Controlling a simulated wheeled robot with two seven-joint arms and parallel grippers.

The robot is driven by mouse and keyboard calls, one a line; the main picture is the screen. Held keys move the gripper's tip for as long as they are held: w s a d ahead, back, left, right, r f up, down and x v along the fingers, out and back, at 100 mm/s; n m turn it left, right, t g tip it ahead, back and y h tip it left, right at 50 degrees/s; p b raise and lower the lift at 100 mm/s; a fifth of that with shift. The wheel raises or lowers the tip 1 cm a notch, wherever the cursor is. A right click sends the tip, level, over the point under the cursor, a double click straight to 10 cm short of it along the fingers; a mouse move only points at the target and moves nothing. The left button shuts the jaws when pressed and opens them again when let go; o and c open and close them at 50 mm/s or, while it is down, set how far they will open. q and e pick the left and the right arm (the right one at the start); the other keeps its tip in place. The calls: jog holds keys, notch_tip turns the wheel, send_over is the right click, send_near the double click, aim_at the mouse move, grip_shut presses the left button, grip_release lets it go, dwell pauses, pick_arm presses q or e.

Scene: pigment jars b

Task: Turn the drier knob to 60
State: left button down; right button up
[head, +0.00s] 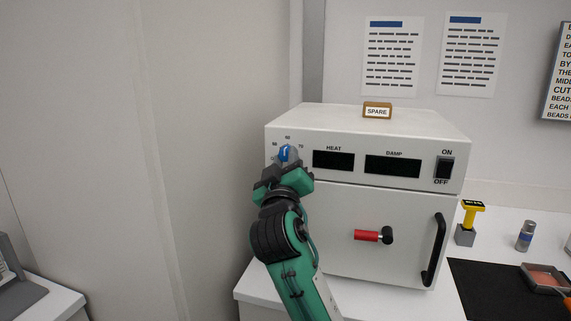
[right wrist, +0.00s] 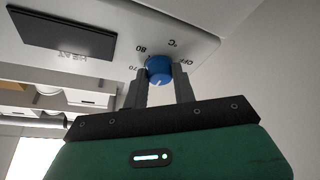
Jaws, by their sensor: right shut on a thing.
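The drier (head: 365,225) is a white box on the counter. Its blue knob (head: 284,153) is at the upper left of the front panel, with small scale numbers around it. My right gripper (head: 284,170) is at the knob, and its arm rises from below. In the right wrist view the two fingers (right wrist: 160,90) are shut on the sides of the blue knob (right wrist: 158,67). A white pointer mark shows on the knob, and 70, 80, °C and OFF are printed near it. The fingers hide part of the scale. My left gripper is out of view.
The HEAT (head: 333,160) and DAMP (head: 392,166) displays are dark. An ON/OFF switch (head: 445,168), a red-handled latch (head: 367,236) and a black door handle (head: 434,250) are to the right. A yellow-topped device (head: 472,212) and a small jar (head: 525,236) stand beside the drier.

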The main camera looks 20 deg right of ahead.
jog(key=shift+a+f, duration=0.1)
jog(key=o, duration=1)
jog(key=shift+s+a+f, duration=0.15)
jog(key=shift+s, duration=0.3)
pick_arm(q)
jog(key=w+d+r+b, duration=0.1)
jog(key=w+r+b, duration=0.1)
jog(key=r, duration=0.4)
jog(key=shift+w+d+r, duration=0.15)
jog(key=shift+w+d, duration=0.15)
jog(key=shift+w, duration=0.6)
pick_arm(e)
jog(key=v, duration=1.2)
jog(key=shift+s+a, duration=0.2)
jog(key=shift+s, duration=0.2)
